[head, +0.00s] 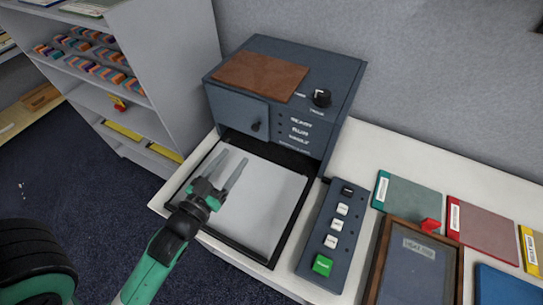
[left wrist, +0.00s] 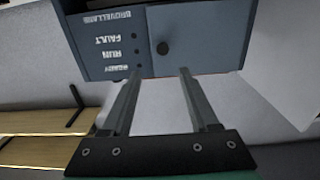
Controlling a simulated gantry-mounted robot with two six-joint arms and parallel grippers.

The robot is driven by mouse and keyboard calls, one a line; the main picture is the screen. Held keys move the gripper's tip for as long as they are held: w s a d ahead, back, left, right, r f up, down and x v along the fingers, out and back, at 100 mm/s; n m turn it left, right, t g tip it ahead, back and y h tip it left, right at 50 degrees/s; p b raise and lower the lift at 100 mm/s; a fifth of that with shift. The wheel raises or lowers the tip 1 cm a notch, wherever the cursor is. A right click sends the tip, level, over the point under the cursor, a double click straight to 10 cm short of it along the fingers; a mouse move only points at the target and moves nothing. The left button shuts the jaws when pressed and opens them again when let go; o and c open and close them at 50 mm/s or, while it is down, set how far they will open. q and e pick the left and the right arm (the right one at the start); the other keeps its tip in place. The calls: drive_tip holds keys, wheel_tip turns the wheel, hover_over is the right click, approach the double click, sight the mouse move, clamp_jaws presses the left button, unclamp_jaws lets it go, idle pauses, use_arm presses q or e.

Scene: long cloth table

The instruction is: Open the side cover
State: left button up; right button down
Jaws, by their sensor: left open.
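The side cover (head: 237,109) is a blue-grey panel with a dark knob on the left of the machine's front face. It looks shut. The machine (head: 340,85) is a dark blue-grey box with printed labels beside the cover. In the left wrist view the cover (left wrist: 205,35) and its round knob (left wrist: 163,47) show upside down. My left gripper (head: 229,170) is open and empty above the white tray, in front of and below the cover, apart from the knob. In the left wrist view its two fingers (left wrist: 159,75) point toward the machine. My right gripper is not in view.
A white sheet in a dark-framed tray (head: 283,225) lies before the machine. A button panel (head: 330,232) with a green button stands to its right, then a framed board (head: 416,270) and several folders (head: 412,195). A shelf unit (head: 178,75) stands at the left.

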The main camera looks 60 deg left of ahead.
sight(254, 129)
use_arm(q)
drive_tip(key=p+x, duration=0.1)
drive_tip(key=x, duration=1)
drive_tip(key=shift+w+a, duration=0.2)
drive_tip(key=shift+a, duration=0.25)
clamp_jaws()
idle(0.9)
